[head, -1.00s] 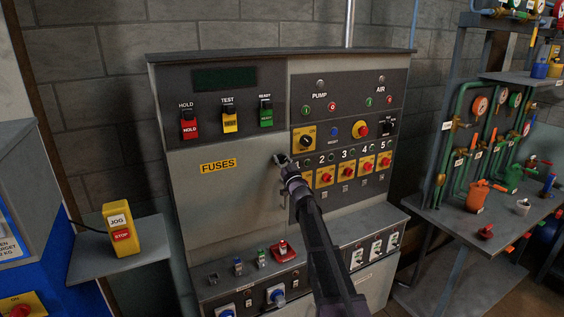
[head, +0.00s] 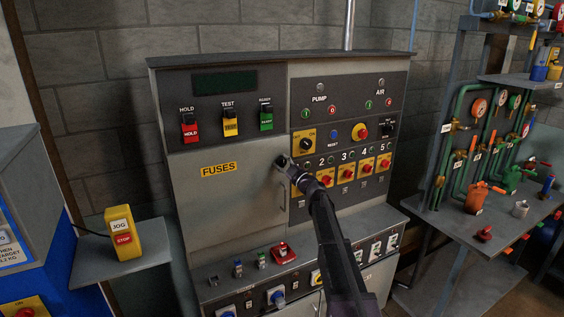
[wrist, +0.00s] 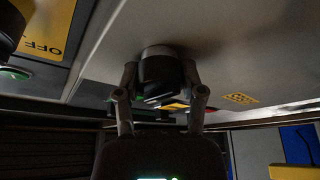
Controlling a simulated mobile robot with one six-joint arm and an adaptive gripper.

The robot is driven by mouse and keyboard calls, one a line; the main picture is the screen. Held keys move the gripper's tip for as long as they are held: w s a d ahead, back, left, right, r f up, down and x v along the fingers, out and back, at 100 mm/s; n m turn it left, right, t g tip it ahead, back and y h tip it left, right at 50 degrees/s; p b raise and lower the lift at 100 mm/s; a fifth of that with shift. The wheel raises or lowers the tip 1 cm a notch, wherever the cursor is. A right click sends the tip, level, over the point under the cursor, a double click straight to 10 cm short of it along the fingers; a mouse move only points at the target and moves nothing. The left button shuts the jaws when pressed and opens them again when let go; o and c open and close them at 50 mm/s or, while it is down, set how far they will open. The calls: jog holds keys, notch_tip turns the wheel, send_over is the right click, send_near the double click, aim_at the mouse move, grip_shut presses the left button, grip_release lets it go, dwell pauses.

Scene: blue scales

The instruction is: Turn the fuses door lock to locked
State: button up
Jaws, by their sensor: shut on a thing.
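The grey fuses door (head: 225,195) carries a yellow FUSES label (head: 219,170) and looks closed. Its dark round lock knob (wrist: 158,75) sits on the door near the right edge, with my gripper's fingers on either side of it in the wrist view. My gripper (head: 283,161) is shut on the knob in the head view, and my arm comes up from the lower right. The gripper hides most of the knob there, and I cannot read the lock's position. A door handle (head: 283,197) is below the gripper.
To the right of the door is a panel with a yellow OFF switch (head: 304,142) and several numbered yellow switches. A ledge with sockets and a red button (head: 282,251) juts out below. A yellow jog box (head: 122,233) stands at left.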

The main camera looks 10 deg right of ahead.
jog(key=shift+n, duration=0.5)
jog(key=o, duration=1.2)
jog(key=shift+c, duration=0.2)
jog(key=shift+f+m, duration=0.1)
jog(key=shift+m, duration=0.2)
